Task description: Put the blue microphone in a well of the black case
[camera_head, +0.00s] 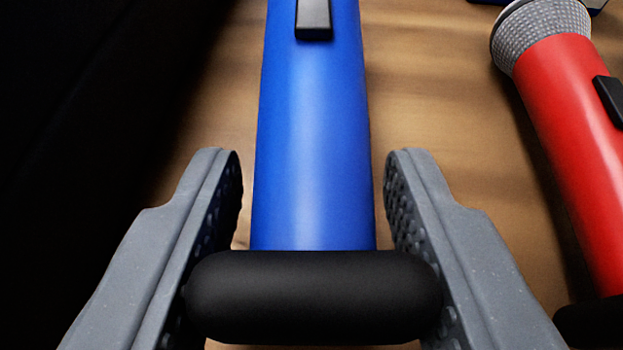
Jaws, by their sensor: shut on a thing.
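The blue microphone (312,110) extends from the lower middle up past the top edge of the view, so its head is out of sight. It has a black switch near the top and a wide black rounded end at the bottom. My gripper (315,170) has one grey finger on each side of it. The fingers are shut on the black end, with gaps between the fingertips and the blue body. A large black surface (70,130) fills the left side. It may be the black case, but no well shows.
A red microphone (572,130) with a grey mesh head lies at the right, close to my right finger. Part of a dark blue thing (594,5) shows at the top right corner. Bare wooden table (430,90) lies between the two microphones.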

